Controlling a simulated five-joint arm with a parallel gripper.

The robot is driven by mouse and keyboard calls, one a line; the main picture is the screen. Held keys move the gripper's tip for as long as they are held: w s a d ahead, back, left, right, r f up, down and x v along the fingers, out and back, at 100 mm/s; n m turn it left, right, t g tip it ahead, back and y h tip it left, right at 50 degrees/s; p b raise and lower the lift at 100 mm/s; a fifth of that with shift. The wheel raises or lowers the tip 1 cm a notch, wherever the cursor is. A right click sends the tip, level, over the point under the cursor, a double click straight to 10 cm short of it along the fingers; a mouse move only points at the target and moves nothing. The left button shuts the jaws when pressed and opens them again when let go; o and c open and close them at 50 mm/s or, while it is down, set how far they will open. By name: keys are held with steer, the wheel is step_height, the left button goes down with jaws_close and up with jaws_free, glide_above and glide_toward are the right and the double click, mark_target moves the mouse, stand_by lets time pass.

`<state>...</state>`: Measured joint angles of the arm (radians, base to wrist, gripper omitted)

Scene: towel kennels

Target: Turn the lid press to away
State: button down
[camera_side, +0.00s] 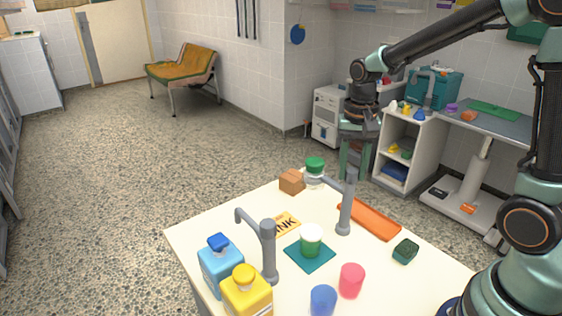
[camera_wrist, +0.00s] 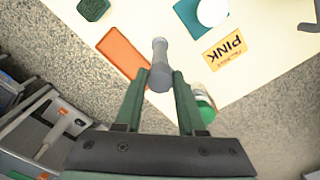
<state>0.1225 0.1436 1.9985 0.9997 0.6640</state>
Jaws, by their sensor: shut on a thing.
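A grey post with a side arm (camera_side: 345,213), which looks like the lid press, stands upright near the far part of the white table. Its arm points left toward a jar with a green lid (camera_side: 315,165). My gripper (camera_side: 353,172) reaches down from above and is shut on the top of this post. The wrist view shows the post (camera_wrist: 160,60) running down between my two fingertips (camera_wrist: 161,80). The jar (camera_wrist: 204,107) shows there beside the right finger. The finger hides part of the press arm.
A second grey hooked post (camera_side: 268,255) stands nearer. An orange strip (camera_side: 370,220), green block (camera_side: 405,250), brown box (camera_side: 291,181), bottles (camera_side: 220,268) and cups (camera_side: 351,281) surround the posts.

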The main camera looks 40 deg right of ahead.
stand_by(0.4)
steer(key=shift+c, duration=2.4)
jaws_free()
step_height(320, 180, up, 12)
steer(key=shift+s, duration=0.1)
steer(key=s+a+f+n+t, duration=0.2)
steer(key=s+a+n+t, duration=0.2)
steer(key=s+n, duration=0.3)
steer(key=shift+s+a+f+n+t, duration=0.25)
steer(key=shift+s+f+n+t, duration=0.15)
steer(key=shift+n+t, duration=0.5)
